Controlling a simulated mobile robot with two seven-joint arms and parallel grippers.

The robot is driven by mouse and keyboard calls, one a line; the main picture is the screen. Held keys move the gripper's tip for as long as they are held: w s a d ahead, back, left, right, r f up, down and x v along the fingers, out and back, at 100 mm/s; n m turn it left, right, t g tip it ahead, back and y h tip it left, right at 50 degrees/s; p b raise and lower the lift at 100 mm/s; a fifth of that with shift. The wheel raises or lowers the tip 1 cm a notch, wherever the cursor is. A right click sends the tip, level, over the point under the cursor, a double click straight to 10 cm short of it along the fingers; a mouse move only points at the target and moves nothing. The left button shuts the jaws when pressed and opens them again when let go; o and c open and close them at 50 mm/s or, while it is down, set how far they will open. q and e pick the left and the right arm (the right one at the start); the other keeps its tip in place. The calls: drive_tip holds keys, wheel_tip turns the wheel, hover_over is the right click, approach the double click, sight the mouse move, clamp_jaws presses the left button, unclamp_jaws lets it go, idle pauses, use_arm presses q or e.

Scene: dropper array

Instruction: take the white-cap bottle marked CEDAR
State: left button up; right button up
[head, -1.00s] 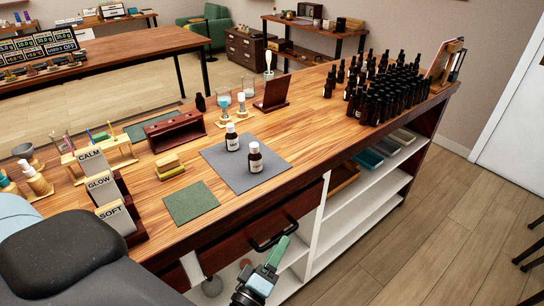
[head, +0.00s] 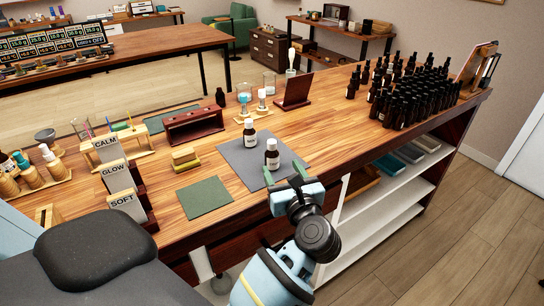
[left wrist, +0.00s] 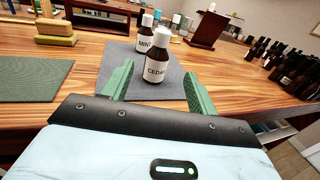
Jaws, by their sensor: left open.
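The white-cap bottle marked CEDAR (head: 272,157) is brown with a white label and stands upright near the front of the grey mat (head: 237,159). My left gripper (head: 284,176) is open at the table's front edge, just in front of the CEDAR bottle. In the left wrist view its green fingers (left wrist: 158,82) point at the bottle, one to each side, with nothing gripped. My right gripper is not seen.
A green mat (head: 204,197) and yellow blocks (head: 185,159) lie left of the bottles. A wooden stand (head: 295,91) is behind. Several dark bottles (head: 408,105) crowd the right end. The wood right of the grey mat is clear.

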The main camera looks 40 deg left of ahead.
sight(274, 157)
use_arm(q)
drive_tip(key=shift+r+x, duration=0.2)
drive_tip(key=shift+x, duration=0.75)
drive_tip(key=shift+w+a+f, duration=0.1)
drive_tip(key=shift+a, duration=0.15)
drive_tip(key=shift+w+a+p, duration=0.1)
drive_tip(key=shift+a+p, duration=0.1)
drive_tip(key=shift+p, duration=0.1)
drive_tip(key=p+x, duration=0.1)
drive_tip(key=x, duration=0.3)
drive_tip(key=shift+a+r, duration=0.15)
drive_tip(key=shift+r, duration=0.05)
drive_tip(key=shift+w+a+f, duration=0.1)
drive_tip(key=shift+a, duration=0.05)
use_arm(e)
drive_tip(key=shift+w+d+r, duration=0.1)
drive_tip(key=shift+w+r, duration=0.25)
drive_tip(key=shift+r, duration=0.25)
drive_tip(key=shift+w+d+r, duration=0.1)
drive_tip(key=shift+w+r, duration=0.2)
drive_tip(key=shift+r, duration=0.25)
use_arm(q)
drive_tip(key=shift+c, duration=0.3)
drive_tip(key=c, duration=1)
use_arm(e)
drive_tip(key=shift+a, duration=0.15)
